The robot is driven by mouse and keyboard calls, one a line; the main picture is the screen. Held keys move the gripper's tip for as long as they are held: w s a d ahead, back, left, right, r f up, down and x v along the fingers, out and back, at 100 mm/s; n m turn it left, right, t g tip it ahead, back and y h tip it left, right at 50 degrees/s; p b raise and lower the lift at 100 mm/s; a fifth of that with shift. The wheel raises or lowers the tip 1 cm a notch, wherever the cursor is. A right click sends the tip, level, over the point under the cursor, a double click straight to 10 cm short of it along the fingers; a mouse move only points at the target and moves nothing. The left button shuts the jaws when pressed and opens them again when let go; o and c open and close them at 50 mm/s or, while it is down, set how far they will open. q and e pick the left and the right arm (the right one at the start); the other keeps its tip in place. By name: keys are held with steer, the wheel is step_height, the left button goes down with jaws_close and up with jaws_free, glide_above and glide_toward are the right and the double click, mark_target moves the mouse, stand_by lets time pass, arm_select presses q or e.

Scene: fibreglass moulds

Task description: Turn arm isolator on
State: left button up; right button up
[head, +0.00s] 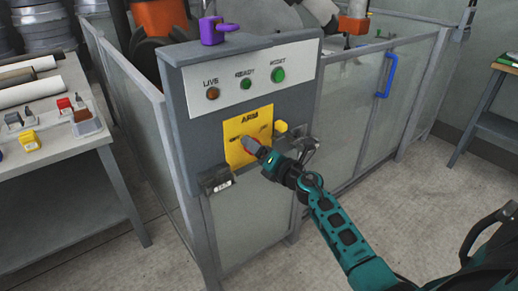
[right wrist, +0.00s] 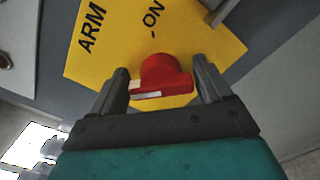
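The arm isolator is a red rotary knob (right wrist: 162,72) on a yellow plate (head: 240,122) on the front of the grey control panel. In the right wrist view the plate reads "ARM", with "ON" above the knob. The knob's white mark is at the left end of its handle, not toward "ON". My right gripper (head: 260,149) is at the plate and hides most of the knob in the head view. In the right wrist view its fingers (right wrist: 163,85) are spread on either side of the handle, close to its ends; contact is unclear. My left gripper is not in view.
Above the plate are the live (head: 213,93), ready (head: 246,83) and reset (head: 278,75) lamps or buttons. A purple padlock-like piece (head: 219,31) sits on the panel top. A grey latch box (head: 215,180) is below left. Clear fence panels (head: 232,235) flank the panel; a workbench (head: 60,145) stands left.

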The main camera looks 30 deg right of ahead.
steer(key=c, duration=0.6)
